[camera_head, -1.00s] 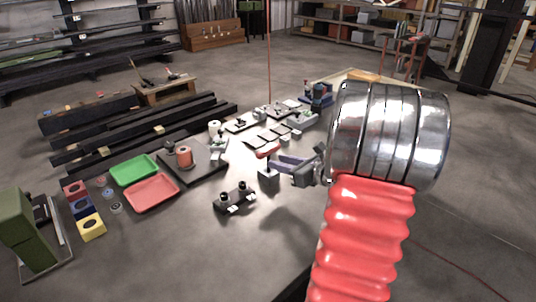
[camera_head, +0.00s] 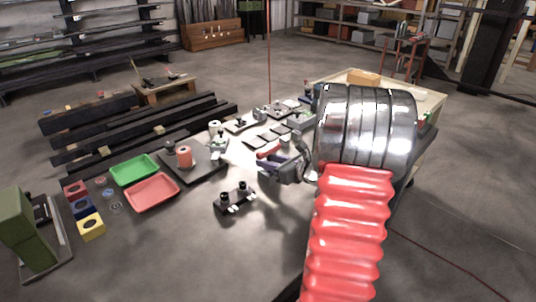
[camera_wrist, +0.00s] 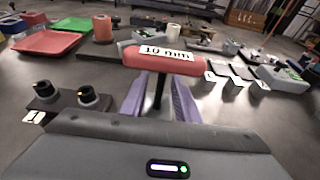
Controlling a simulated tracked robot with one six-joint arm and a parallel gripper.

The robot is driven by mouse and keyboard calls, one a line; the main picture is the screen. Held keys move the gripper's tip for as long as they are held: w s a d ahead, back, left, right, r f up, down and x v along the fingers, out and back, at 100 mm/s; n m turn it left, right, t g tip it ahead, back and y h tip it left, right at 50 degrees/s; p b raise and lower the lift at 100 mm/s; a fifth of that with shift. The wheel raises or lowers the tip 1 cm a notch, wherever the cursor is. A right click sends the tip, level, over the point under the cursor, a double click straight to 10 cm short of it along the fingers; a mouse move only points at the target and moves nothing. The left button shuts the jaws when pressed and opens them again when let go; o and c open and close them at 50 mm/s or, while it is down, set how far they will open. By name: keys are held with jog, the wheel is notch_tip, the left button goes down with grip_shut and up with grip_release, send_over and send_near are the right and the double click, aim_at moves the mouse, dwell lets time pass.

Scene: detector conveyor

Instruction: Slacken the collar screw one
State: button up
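A red T-handle tool marked "10 mm" (camera_wrist: 166,60) lies crosswise in front of my gripper in the wrist view. Its dark shaft (camera_wrist: 158,92) runs between my two purple fingers, with a gap on each side. My gripper (camera_wrist: 160,85) is open around the shaft; the handle hides the fingertips. In the head view the red handle (camera_head: 268,152) shows just left of my gripper (camera_head: 276,168). A dark plate with two black posts (camera_head: 235,198) lies on the table at lower left of my gripper; it also shows in the wrist view (camera_wrist: 68,102). I cannot make out the collar screw.
A red tray (camera_head: 152,191) and a green tray (camera_head: 134,170) lie at left. A dark plate carries an orange cylinder (camera_head: 184,157). Grey blocks (camera_wrist: 228,80) stand right of the tool. A green machine (camera_head: 22,230) stands at the near left. Bare table lies near the posts.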

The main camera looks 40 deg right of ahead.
jog(key=shift+c, duration=0.6)
grip_shut()
